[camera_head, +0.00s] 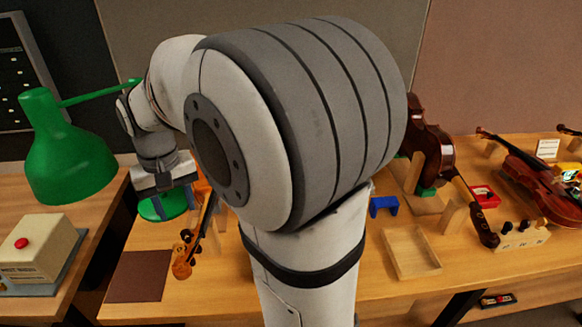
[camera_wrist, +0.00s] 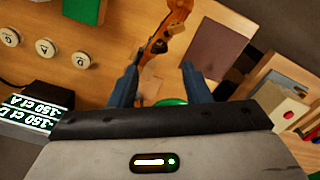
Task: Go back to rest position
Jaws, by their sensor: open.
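My gripper (camera_wrist: 163,68) is open, with its two blue fingers apart and nothing held between them. In the head view my gripper (camera_head: 172,205) points down over the left part of the bench, in front of a green round base. An orange-brown violin neck with its scroll (camera_head: 184,258) lies just to the right of it. In the wrist view the same neck (camera_wrist: 172,32) lies beyond the fingertips; I cannot tell the exact gap. My upper arm fills the middle of the head view and hides part of the bench.
A green lamp (camera_head: 65,150) and a box with a red button (camera_head: 38,248) stand at left. A dark brown mat (camera_head: 138,277) lies near the gripper. At right are an empty wooden tray (camera_head: 411,252), an upright dark violin (camera_head: 428,140) and another violin (camera_head: 540,190).

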